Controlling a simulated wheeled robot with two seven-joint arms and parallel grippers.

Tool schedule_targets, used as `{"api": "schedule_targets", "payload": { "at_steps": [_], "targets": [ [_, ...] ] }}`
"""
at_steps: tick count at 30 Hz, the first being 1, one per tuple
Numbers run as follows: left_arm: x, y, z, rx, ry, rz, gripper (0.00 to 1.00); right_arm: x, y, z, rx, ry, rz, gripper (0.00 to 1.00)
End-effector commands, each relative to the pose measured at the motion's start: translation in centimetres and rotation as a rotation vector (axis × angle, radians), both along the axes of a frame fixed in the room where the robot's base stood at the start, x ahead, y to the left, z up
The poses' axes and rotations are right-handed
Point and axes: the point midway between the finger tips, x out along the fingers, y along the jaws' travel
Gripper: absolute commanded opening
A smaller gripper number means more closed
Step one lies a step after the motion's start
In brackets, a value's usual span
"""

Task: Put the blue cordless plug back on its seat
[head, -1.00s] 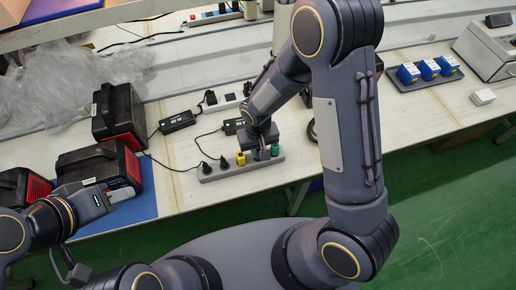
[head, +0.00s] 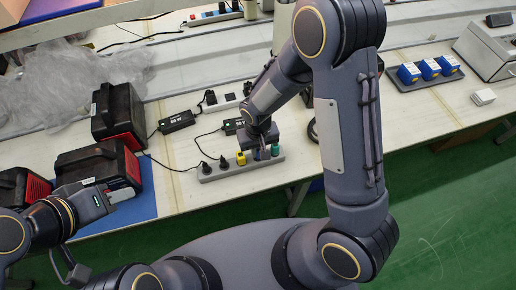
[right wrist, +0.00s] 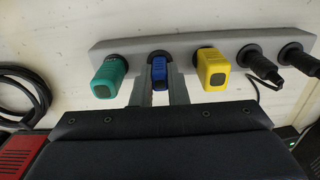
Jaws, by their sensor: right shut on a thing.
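The blue cordless plug (right wrist: 159,72) is between the two fingers of my right gripper (right wrist: 160,88), which is shut on it. It stands at a round socket of the grey power strip (right wrist: 185,46), between a green plug (right wrist: 108,77) and a yellow plug (right wrist: 213,69). It is in line with them; I cannot tell whether it is fully seated. In the head view my right gripper (head: 262,151) is over the strip (head: 232,171) and mostly hides the blue plug. My left gripper (head: 120,192) is at the left, by the black-red cases; its fingers are unclear.
Two black plugs with cables (right wrist: 262,66) sit on the strip beside the yellow one. Black-red cases (head: 118,112) stand at the left, partly on a blue mat (head: 140,207). The tabletop left of the strip holds cables and adapters.

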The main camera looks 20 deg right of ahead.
Motion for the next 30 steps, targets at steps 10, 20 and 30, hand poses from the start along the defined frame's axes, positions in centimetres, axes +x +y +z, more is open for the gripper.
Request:
{"api": "schedule_targets", "payload": {
  "at_steps": [10,20,30],
  "targets": [
    [0.0,0.0,-0.1,0.0,0.0,0.0,0.36,0.0,0.0,-0.1,0.0,0.0,0.0,0.39],
    [0.0,0.0,-0.2,0.0,0.0,0.0,0.36,0.1,0.0,0.9,0.001,-0.003,0.0,0.39],
    [0.0,0.0,-0.6,0.0,0.0,0.0,0.36,0.1,0.0,6.4,0.002,-0.004,-0.001,0.39]
  ]
}}
